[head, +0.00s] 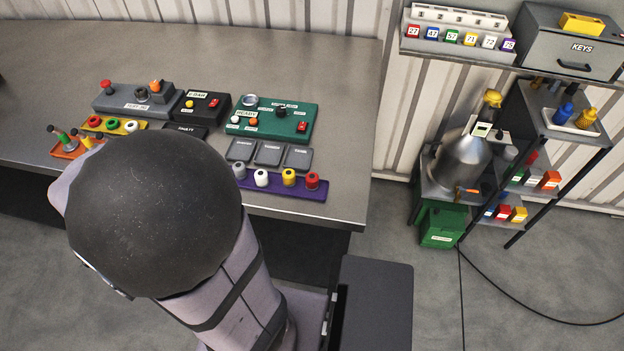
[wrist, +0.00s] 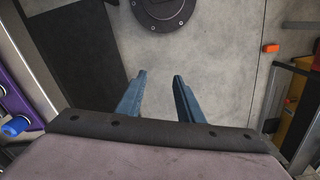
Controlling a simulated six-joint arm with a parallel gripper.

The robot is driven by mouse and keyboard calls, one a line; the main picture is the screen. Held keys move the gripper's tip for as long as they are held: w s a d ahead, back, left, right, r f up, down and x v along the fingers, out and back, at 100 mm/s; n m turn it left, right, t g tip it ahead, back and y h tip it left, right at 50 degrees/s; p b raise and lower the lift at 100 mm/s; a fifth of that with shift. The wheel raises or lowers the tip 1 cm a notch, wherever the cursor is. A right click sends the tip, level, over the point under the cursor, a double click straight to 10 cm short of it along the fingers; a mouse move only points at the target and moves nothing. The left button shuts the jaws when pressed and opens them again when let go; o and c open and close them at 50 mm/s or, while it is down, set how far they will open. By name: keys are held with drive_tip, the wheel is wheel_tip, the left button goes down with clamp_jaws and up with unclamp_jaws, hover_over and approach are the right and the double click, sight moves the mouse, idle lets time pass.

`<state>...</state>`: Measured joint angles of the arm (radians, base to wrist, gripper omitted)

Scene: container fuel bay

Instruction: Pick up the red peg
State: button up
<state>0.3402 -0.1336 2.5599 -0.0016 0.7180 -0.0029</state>
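A red peg (head: 312,181) stands at the right end of a purple rack (head: 262,191) near the table's front edge in the head view. Grey, white and yellow pegs stand in a row to its left. My gripper (wrist: 160,76) is open in the wrist view, its two blue-grey fingers apart with nothing between them. It points at a grey surface with a round black cap (wrist: 164,10). The red peg does not show in the wrist view. My gripper is hidden behind my arm in the head view.
A purple strip (wrist: 14,95) with a blue knob-like part (wrist: 16,127) is at the wrist view's left edge. A green panel (head: 275,119) and three dark grey pads (head: 269,153) lie behind the rack. The metal table (head: 342,150) is bare to the right of the rack.

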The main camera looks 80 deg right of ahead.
drive_tip(key=s+d+m, duration=0.7)
drive_tip(key=s+d, duration=0.1)
drive_tip(key=d, duration=0.3)
drive_tip(key=m+h+p, duration=0.1)
drive_tip(key=m+h, duration=0.4)
approach(312, 176)
drive_tip(key=shift+s+d+f+t, duration=0.2)
drive_tip(key=shift+d+f, duration=0.15)
drive_tip(key=shift+f, duration=0.3)
drive_tip(key=shift+s+d+f+t, duration=0.1)
drive_tip(key=shift+d+f+t, duration=0.15)
drive_tip(key=shift+f, duration=0.4)
drive_tip(key=shift+d+f, duration=0.1)
drive_tip(key=shift+y, duration=0.3)
drive_tip(key=shift+p+x, duration=0.45)
drive_tip(key=shift+x, duration=3.1)
drive_tip(key=shift+d, duration=0.15)
drive_tip(key=c, duration=0.8)
